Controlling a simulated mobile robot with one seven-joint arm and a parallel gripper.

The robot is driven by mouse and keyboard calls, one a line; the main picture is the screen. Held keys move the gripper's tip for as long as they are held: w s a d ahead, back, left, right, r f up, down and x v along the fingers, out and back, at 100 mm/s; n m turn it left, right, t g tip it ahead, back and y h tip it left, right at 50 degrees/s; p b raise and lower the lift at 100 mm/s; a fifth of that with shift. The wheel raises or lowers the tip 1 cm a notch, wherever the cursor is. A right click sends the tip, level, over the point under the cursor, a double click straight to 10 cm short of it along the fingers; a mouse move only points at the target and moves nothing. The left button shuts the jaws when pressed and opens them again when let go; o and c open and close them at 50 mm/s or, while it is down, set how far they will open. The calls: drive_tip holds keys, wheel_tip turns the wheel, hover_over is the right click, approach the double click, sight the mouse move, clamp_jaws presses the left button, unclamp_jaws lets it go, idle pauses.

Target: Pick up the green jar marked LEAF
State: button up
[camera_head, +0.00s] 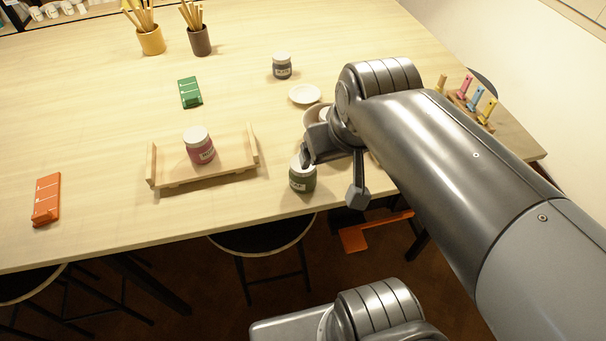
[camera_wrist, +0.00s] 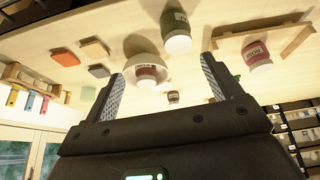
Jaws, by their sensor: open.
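The green jar (camera_head: 302,178) with a white lid stands upright near the table's front edge, left of my gripper; its label is too small to read surely. It also shows at the top of the wrist view (camera_wrist: 173,22), beyond the fingertips, in a picture that is upside down. My gripper (camera_head: 332,168) is open with nothing between its fingers, close to the jar on its right. In the wrist view the two fingers (camera_wrist: 163,70) stand wide apart, with the jar outside them.
A wooden tray (camera_head: 222,177) holding a pink jar (camera_head: 199,149) stands left of the green jar. A bowl (camera_wrist: 134,49) with a reddish jar (camera_wrist: 146,73) is near my gripper. A dark jar (camera_head: 282,67) and white saucer (camera_head: 304,94) are behind.

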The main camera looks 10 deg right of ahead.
sight(300, 185)
drive_tip(key=w+a+f+n+g, duration=0.1)
drive_tip(key=w+n, duration=0.1)
drive_tip(key=w, duration=0.1)
drive_tip(key=w+f+n+g, duration=0.1)
drive_tip(key=w+n+g, duration=0.1)
drive_tip(key=w, duration=0.1)
drive_tip(key=w+a+f+n+g, duration=0.1)
drive_tip(key=w+n, duration=0.1)
drive_tip(key=w, duration=0.1)
drive_tip(key=shift+a+f+g, duration=0.35)
drive_tip(key=shift+f+g, duration=0.05)
drive_tip(key=shift+w+a+f+n, duration=0.15)
drive_tip(key=shift+w+f+n, duration=0.2)
drive_tip(key=shift+n, duration=0.25)
wheel_tip(300, 185, down, 5)
drive_tip(key=shift+f, duration=0.1)
drive_tip(key=shift+s+a+f, duration=0.1)
drive_tip(key=shift+s+f, duration=0.05)
drive_tip(key=shift+f, duration=1.25)
drive_tip(key=shift+s+a+f, duration=0.1)
drive_tip(key=shift+s+f, duration=0.05)
drive_tip(key=shift+f, duration=1.2)
drive_tip(key=shift+c, duration=0.3)
drive_tip(key=c, duration=1.2)
drive_tip(key=shift+r, duration=0.1)
